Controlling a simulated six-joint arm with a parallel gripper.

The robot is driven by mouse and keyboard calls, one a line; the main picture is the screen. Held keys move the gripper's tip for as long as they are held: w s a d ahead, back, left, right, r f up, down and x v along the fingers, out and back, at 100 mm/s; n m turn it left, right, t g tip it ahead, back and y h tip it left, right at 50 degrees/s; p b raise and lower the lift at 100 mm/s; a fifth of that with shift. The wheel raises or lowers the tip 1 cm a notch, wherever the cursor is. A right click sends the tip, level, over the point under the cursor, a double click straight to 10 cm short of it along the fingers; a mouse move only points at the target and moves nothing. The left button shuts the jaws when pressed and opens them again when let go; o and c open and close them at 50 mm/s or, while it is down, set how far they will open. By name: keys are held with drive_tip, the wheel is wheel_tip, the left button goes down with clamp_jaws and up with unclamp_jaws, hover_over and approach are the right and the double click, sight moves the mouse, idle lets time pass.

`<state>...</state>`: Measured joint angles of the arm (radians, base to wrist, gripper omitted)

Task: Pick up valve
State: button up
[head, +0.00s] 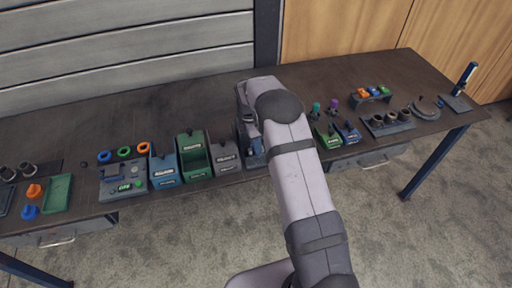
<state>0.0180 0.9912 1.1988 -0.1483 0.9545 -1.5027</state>
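No part can be told for certain as the valve at this size. An orange part (34,191) and a blue part (30,212) lie at the far left beside a green tray (58,193). A teal-topped part (316,108) and a purple-topped part (334,104) stand right of my arm. My arm reaches up over the middle of the table, and its wrist bends down there. My gripper (253,146) is low over the table by a blue fixture, mostly hidden by my wrist. Its fingers and anything between them cannot be made out.
Left of my arm stand a grey box (123,181) with coloured rings behind it, a blue bin (164,171), a green bin (194,156) and a grey bin (226,158). Small green and blue bins (347,132) and a grey rack (388,123) stand right. The table's back strip is clear.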

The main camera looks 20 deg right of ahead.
clamp_jaws()
wheel_tip(320, 180, up, 10)
drive_tip(key=b, duration=0.3)
wheel_tip(320, 180, up, 6)
drive_tip(key=p, duration=0.7)
drive_tip(key=shift+r, duration=0.25)
idle(0.4)
